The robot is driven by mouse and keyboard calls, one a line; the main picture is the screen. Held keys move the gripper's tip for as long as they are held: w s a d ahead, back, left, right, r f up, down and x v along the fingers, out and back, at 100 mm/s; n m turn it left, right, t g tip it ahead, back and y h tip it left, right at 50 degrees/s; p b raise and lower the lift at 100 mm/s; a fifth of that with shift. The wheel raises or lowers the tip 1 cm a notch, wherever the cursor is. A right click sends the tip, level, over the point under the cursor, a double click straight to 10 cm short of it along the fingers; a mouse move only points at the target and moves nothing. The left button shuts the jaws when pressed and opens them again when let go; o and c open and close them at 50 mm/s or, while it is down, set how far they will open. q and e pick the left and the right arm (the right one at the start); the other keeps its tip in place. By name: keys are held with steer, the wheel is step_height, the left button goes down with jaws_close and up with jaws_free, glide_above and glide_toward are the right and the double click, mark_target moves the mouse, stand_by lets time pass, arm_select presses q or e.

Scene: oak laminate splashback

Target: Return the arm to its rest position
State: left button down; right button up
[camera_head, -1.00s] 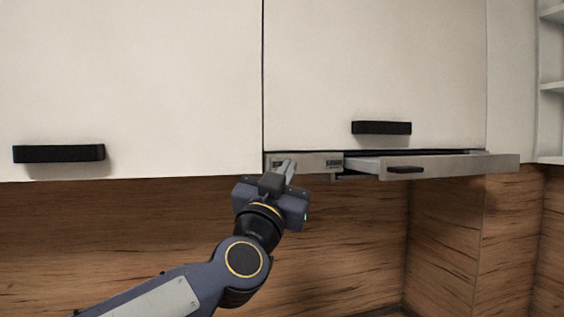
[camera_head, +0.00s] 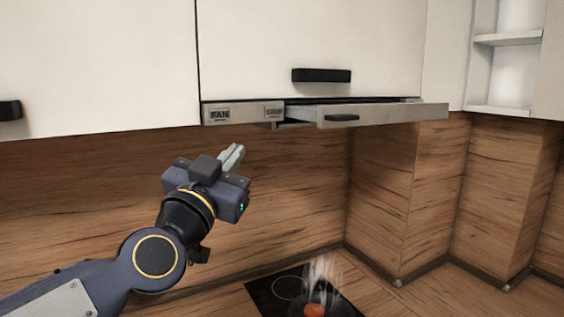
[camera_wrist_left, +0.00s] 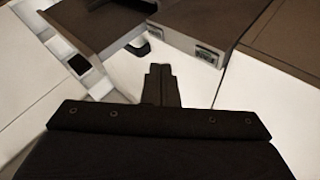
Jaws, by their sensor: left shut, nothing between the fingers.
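My left arm comes in from the lower left of the head view. Its gripper (camera_head: 233,155) is shut and empty, in front of the wood splashback and just below the range hood (camera_head: 330,115). It touches nothing that I can see. In the left wrist view the shut fingers (camera_wrist_left: 160,82) point toward the hood's underside and front strip (camera_wrist_left: 190,42). The hood's front panel with a dark handle is pulled out; a button marked FAN (camera_head: 219,115) shows at its left end. My right gripper is not in view.
White wall cabinets (camera_head: 310,45) with black handles hang above the hood. Below, a black cooktop (camera_head: 265,292) holds an orange-red item (camera_head: 314,310) with steam rising. Open shelves (camera_head: 507,40) are at the upper right.

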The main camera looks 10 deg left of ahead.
arm_select(q)
steer(key=s+a+f+n+g, duration=0.2)
steer(key=s+f+g, duration=0.3)
steer(key=f, duration=0.8)
steer(key=s+a+f+n+g, duration=0.2)
steer(key=s+f+g, duration=0.3)
steer(key=s+f, duration=0.6)
steer(key=s+a+f+n+g, duration=0.2)
steer(key=s+f+g, duration=0.4)
steer(key=f, duration=0.9)
steer(key=shift+s+a+f+n+y, duration=0.15)
steer(key=shift+s+a+n+y, duration=0.3)
steer(key=shift+s, duration=0.6)
